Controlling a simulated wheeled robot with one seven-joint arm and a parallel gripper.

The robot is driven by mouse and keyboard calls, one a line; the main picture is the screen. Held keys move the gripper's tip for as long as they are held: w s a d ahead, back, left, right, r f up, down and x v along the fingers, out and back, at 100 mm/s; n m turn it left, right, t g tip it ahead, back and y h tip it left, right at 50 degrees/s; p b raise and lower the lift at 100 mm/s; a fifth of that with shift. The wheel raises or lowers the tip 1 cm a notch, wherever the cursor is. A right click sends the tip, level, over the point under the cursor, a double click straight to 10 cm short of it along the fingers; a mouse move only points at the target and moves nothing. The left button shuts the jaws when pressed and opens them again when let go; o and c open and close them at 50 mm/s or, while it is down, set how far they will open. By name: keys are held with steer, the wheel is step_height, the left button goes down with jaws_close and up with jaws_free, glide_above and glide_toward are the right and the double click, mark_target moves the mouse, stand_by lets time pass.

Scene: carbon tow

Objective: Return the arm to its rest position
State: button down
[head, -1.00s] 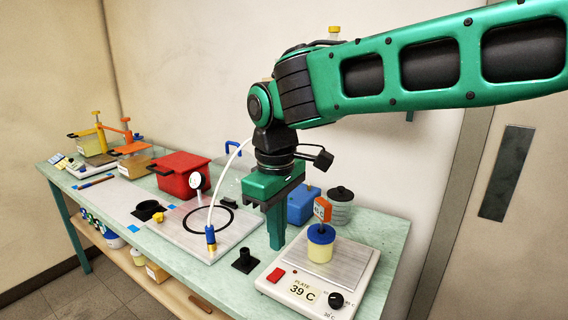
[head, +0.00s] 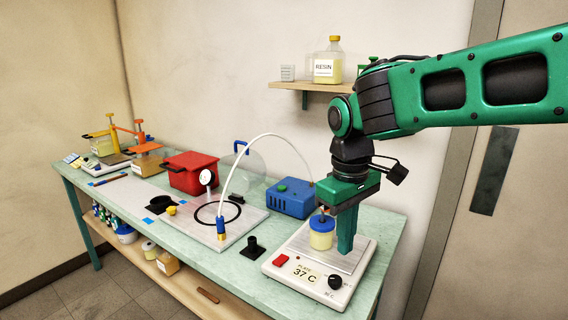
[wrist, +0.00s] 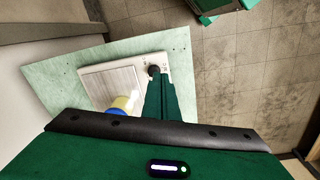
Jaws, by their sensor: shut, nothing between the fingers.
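My green arm reaches in from the right in the head view. My gripper (head: 345,250) points down over the right part of the white hot plate (head: 302,283), whose display reads 37 C. Its fingers are together with nothing between them; in the wrist view the closed fingers (wrist: 162,110) also show over the plate's edge. A jar with a blue lid and pale yellow contents (head: 321,240) stands on the plate just left of the fingers. I cannot tell whether they touch. The jar is partly hidden by my gripper in the wrist view (wrist: 122,104).
A blue pump (head: 291,199) with a hose stands behind the plate. A black stand (head: 252,246), a board with a black ring (head: 250,222) and a red pot (head: 188,178) lie to the left. A shelf (head: 300,87) with a resin bottle (head: 328,64) is on the wall behind my arm.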

steer(key=s+d+f+m, duration=0.1)
steer(key=s+d+m, duration=0.2)
steer(key=d, duration=0.6)
steer(key=s+d+f+m, duration=0.2)
steer(key=s+d+m, duration=0.1)
steer(key=d, duration=0.6)
steer(key=s+d+f+m, duration=0.2)
steer(key=s+d+m, duration=0.2)
steer(key=s, duration=0.3)
steer(key=s+d+f+m, duration=0.3)
steer(key=s+d, duration=0.3)
steer(key=s, duration=0.2)
steer(key=shift+d+f+m+y, duration=0.2)
steer(key=shift+d+m+y, duration=0.1)
steer(key=shift+m, duration=0.1)
